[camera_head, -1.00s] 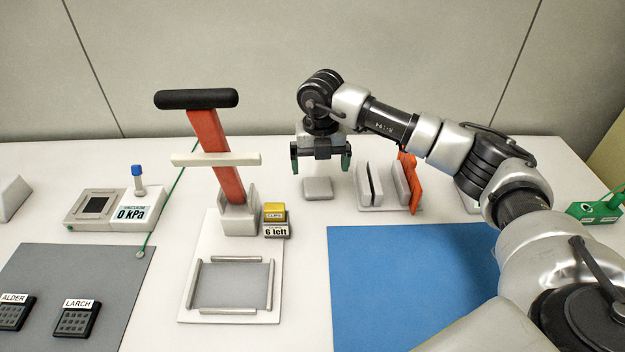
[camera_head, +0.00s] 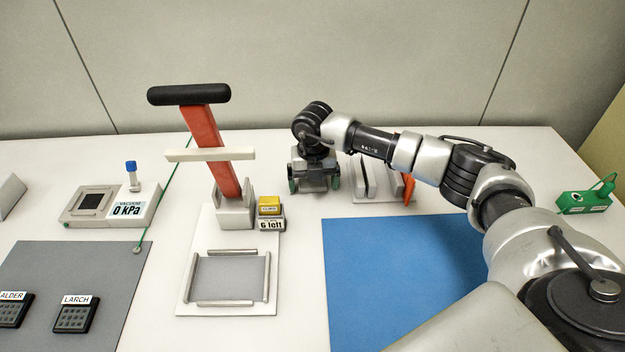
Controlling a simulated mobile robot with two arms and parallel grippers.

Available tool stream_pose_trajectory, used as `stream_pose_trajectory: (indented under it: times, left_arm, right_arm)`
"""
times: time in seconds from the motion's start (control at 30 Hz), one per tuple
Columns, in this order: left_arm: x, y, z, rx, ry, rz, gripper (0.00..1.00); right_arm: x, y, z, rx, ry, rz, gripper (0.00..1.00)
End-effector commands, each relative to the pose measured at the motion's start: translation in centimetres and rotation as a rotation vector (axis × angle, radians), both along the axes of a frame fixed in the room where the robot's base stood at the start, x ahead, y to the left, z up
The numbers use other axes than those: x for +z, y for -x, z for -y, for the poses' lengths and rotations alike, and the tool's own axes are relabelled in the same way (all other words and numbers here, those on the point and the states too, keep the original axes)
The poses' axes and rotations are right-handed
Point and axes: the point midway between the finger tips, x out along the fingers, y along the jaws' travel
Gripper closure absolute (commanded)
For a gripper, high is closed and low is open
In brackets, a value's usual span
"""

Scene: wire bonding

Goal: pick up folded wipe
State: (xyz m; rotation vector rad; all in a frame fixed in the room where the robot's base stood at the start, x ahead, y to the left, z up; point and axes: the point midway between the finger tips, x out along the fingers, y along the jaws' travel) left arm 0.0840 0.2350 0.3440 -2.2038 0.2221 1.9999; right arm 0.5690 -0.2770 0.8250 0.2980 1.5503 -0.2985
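The folded wipe (camera_head: 314,185) is a small pale grey pad on the white table, behind the blue mat. It is mostly hidden by my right gripper (camera_head: 314,185), which points down over it. The two green-tipped fingers stand apart, one to the left and one to the right of the wipe. I see no clear contact between the fingers and the wipe. My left gripper is not in view.
A rack with upright grey plates and an orange piece (camera_head: 408,188) stands close to the right of my gripper. A yellow-topped box (camera_head: 270,206) and the red-lever press (camera_head: 204,140) stand to the left. The blue mat (camera_head: 400,270) is clear.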

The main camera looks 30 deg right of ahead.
Motion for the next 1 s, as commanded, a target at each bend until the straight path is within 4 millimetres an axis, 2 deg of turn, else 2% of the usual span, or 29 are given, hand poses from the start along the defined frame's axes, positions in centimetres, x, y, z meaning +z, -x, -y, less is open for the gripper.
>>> stream_pose_trajectory:
  times: [0.03, 0.2, 0.3, 0.67, 0.77, 0.9, 1.0]
  left_arm:
    - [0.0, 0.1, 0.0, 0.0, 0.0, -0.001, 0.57]
    - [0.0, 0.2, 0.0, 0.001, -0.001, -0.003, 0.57]
    - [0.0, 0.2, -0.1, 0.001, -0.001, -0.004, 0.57]
    - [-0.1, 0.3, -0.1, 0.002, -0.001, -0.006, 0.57]
    - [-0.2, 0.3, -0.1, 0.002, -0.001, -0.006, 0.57]
    - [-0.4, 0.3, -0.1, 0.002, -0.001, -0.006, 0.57]
    - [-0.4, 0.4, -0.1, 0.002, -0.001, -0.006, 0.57]
  right_arm:
    - [0.0, 0.0, 0.0, 0.0, 0.0, 0.0, 0.14]
    - [0.0, 0.0, 0.0, 0.0, 0.0, 0.0, 0.4]
    - [0.0, 0.0, 0.0, 0.0, 0.0, 0.0, 0.51]
    - [0.7, -0.1, 0.0, 0.0, -0.001, 0.001, 0.51]
    - [1.8, -0.1, 0.0, 0.0, -0.001, 0.004, 0.51]
    - [4.1, -0.1, 0.0, 0.0, -0.001, 0.006, 0.51]
    - [5.0, 1.5, -0.3, 0.003, 0.0, 0.001, 0.51]
